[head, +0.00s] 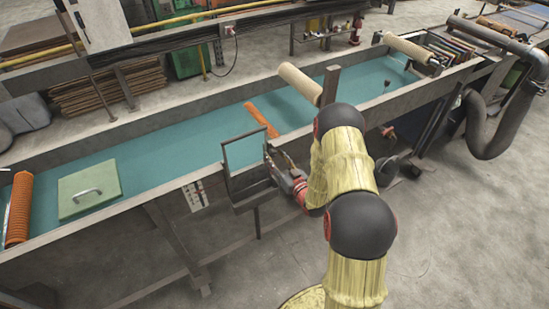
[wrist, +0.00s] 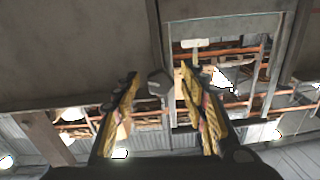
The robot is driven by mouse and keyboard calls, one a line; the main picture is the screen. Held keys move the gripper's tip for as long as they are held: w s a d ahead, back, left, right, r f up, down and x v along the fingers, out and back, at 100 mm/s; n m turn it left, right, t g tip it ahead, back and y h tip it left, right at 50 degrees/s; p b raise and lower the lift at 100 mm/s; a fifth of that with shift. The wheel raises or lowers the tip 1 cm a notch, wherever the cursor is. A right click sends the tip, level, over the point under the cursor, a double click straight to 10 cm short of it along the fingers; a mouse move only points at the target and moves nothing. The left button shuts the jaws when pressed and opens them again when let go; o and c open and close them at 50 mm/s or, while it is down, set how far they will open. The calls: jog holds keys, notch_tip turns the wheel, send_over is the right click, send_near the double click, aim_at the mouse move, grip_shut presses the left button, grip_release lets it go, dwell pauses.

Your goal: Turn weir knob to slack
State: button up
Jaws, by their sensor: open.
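My gripper (head: 279,155) is at the right side of a dark metal frame with a box below it (head: 254,196), on the near wall of the long water-filled trough (head: 190,139). In the wrist view my gripper (wrist: 159,73) is open, with yellow-and-black fingers spread. A small dark grey faceted knob (wrist: 158,84) shows between the fingertips, nearer the left one; it looks like the weir knob. I cannot tell whether a finger touches it. In the head view the knob is hidden or too small to make out, and its setting cannot be read.
A white plate with dark marks (head: 195,196) is on the trough's near side, left of the frame. An orange roller (head: 262,120) lies in the trough behind my gripper. A green lid with a handle (head: 90,189) is at left.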

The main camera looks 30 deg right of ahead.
jog(key=shift+w, duration=0.3)
jog(key=shift+c, duration=0.4)
grip_shut()
